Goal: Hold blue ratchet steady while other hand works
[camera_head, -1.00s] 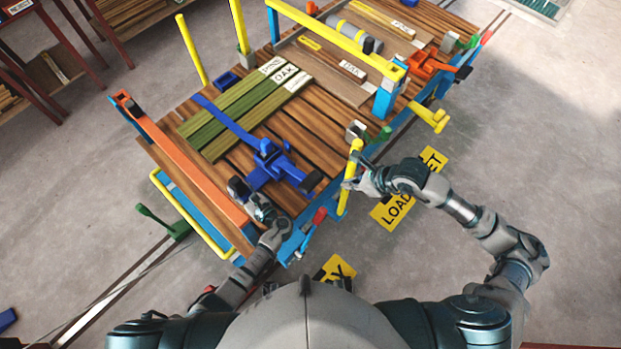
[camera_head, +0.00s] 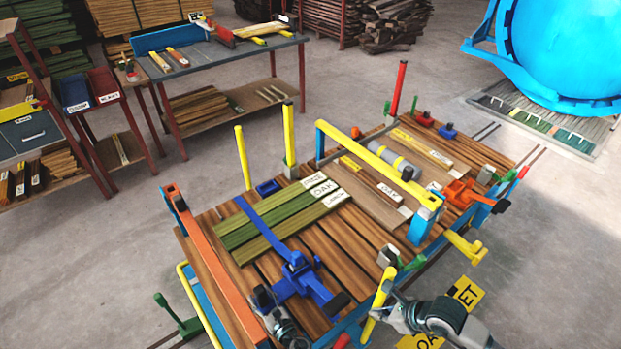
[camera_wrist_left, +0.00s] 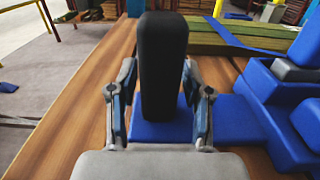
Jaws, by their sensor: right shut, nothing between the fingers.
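The blue ratchet (camera_head: 302,282) lies on the near end of the plank load, its blue strap running over green boards (camera_head: 285,217). Its black handle (camera_wrist_left: 163,65) stands upright between my left gripper's fingers (camera_wrist_left: 159,100) in the left wrist view. The fingers sit close on both sides of the handle and appear shut on it. In the head view the left gripper (camera_head: 268,305) is at the ratchet's left end, partly cut off by the lower edge. My right gripper (camera_head: 391,296) is shut and empty beside a yellow lever (camera_head: 379,300) at the cart's near side.
The blue-framed cart carries an orange bar (camera_head: 212,262) at left and a yellow bar (camera_head: 375,160) across the load. Yellow posts (camera_head: 243,158) stand along the far side. A workbench (camera_head: 215,60) and the blue autoclave (camera_head: 570,45) stand further back.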

